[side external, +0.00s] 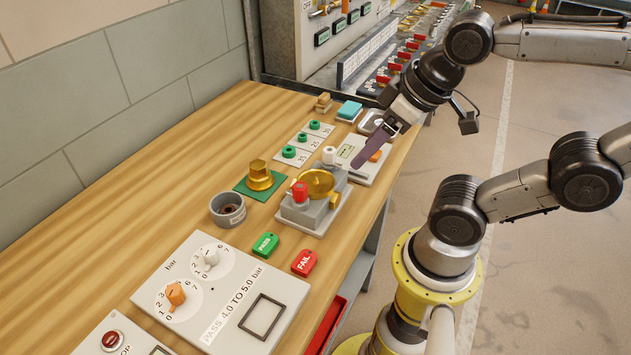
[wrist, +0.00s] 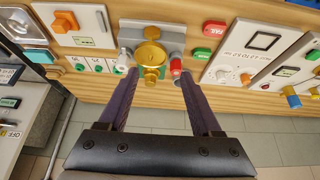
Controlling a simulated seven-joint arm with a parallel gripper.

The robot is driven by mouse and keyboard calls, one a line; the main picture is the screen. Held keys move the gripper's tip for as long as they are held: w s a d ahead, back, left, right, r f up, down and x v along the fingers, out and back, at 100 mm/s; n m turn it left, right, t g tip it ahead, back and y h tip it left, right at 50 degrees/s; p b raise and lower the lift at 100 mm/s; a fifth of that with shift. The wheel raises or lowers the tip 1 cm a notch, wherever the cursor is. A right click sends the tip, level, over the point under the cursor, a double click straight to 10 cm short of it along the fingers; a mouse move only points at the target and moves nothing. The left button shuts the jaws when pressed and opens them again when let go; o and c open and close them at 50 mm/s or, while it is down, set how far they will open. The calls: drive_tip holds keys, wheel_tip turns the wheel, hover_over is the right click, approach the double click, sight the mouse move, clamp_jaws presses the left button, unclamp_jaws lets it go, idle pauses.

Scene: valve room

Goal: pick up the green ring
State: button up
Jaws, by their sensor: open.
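Three green rings stand in a row on a white number card (side external: 300,147), apart from each other: a far one (side external: 315,124), a middle one (side external: 302,137) and a near one (side external: 289,151). In the wrist view they are small, left of the fingers; one is here (wrist: 98,68). My gripper (side external: 358,163) is open and empty, above the bench to the right of the rings. In the wrist view my gripper (wrist: 157,73) has its fingers wide apart, with brass parts showing between them. Nothing hides the rings in the side view.
A grey valve block (side external: 318,215) with a brass disc and a red cap stands near the rings. A brass piece (side external: 260,176) on a green plate and a grey cup (side external: 228,209) are nearby. PASS (side external: 265,244) and FAIL (side external: 304,262) tags lie in front. The bench's left side is clear.

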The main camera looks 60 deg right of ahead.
drive_tip(key=w+d+r+m, duration=0.1)
drive_tip(key=w+r+m, duration=0.4)
drive_tip(key=r, duration=0.1)
drive_tip(key=m+g, duration=0.6)
drive_tip(key=m, duration=0.4)
hover_over(302, 140)
wheel_tip(302, 140, down, 10)
drive_tip(key=f, duration=0.7)
drive_tip(key=shift+s+d+f, duration=0.2)
drive_tip(key=shift+d+f, duration=0.2)
drive_tip(key=shift+w+d+f, duration=0.1)
drive_tip(key=shift+w+f, duration=0.15)
drive_tip(key=shift+f, duration=1.2)
drive_tip(key=shift+w+f, duration=0.2)
drive_tip(key=shift+f, duration=1.25)
